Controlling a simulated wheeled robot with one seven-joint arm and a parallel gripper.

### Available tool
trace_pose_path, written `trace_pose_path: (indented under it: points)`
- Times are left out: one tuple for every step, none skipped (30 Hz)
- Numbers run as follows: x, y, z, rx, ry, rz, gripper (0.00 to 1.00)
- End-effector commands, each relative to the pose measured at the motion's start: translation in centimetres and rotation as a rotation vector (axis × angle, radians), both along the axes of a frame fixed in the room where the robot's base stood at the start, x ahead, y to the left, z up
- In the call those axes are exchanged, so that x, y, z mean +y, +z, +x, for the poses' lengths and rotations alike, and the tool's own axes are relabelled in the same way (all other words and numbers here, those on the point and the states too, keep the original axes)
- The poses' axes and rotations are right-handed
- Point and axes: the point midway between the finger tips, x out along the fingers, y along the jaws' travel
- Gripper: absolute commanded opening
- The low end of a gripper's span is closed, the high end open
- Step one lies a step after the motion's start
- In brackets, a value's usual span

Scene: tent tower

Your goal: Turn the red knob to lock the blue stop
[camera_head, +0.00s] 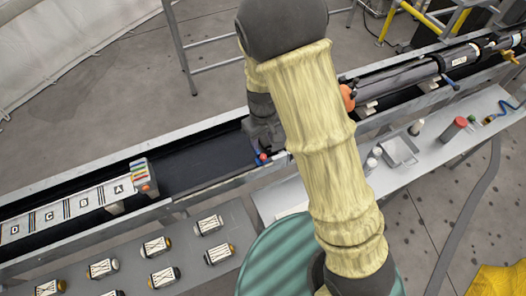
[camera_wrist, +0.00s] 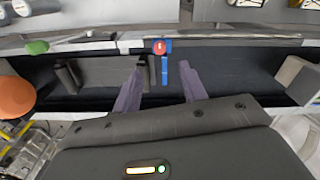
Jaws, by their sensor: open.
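The red knob (camera_wrist: 160,47) sits on the channel's rail in the wrist view, just beyond my fingertips. The blue stop (camera_wrist: 165,72) is a narrow upright strip beside and below the knob, extending into the dark channel. In the head view the red knob (camera_head: 263,157) is small at the rail, with blue parts around it. My gripper (camera_wrist: 162,67) is open, with one purple finger on each side of the blue stop's line. No contact with the knob is visible. In the head view my arm partly hides my gripper (camera_head: 262,135).
The long channel (camera_head: 200,165) has raised metal rails. A lettered module (camera_head: 75,208) lies in it at left, and a dark cylinder (camera_head: 400,78) lies at right. An orange round part (camera_wrist: 15,97) is left in the wrist view. A grey bench (camera_head: 430,150) holds small items.

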Motion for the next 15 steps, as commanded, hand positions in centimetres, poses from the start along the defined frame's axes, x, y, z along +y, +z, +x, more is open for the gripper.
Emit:
trace_pose_path:
  points:
    - [-0.1,-0.8,-0.1,0.004,-0.001,-0.002,0.42]
    - [-0.1,-1.3,-0.1,0.005,-0.001,-0.002,0.42]
    - [-0.1,-2.0,0.0,0.004,-0.001,-0.002,0.42]
    - [-0.1,-2.5,-0.1,0.005,-0.002,-0.002,0.42]
    - [-0.1,-3.0,-0.1,0.004,-0.002,-0.002,0.42]
    - [-0.1,-3.6,-0.1,0.005,-0.001,-0.002,0.42]
    - [-0.1,-4.1,-0.1,0.004,-0.001,-0.002,0.42]
    - [-0.1,-4.5,-0.1,0.004,-0.002,-0.002,0.42]
    - [-0.1,-5.2,-0.1,0.004,-0.001,-0.002,0.42]
    - [-0.1,-5.6,-0.1,0.004,-0.001,-0.002,0.42]
    - [-0.1,-6.1,-0.1,0.005,-0.001,-0.002,0.42]
    - [-0.1,-6.6,-0.1,0.003,-0.002,-0.001,0.42]
    - [-0.1,-7.0,-0.1,0.004,-0.001,-0.002,0.42]
    - [-0.1,-7.4,-0.1,0.004,0.0,-0.001,0.42]
    - [-0.1,-7.8,0.0,0.002,-0.001,0.0,0.42]
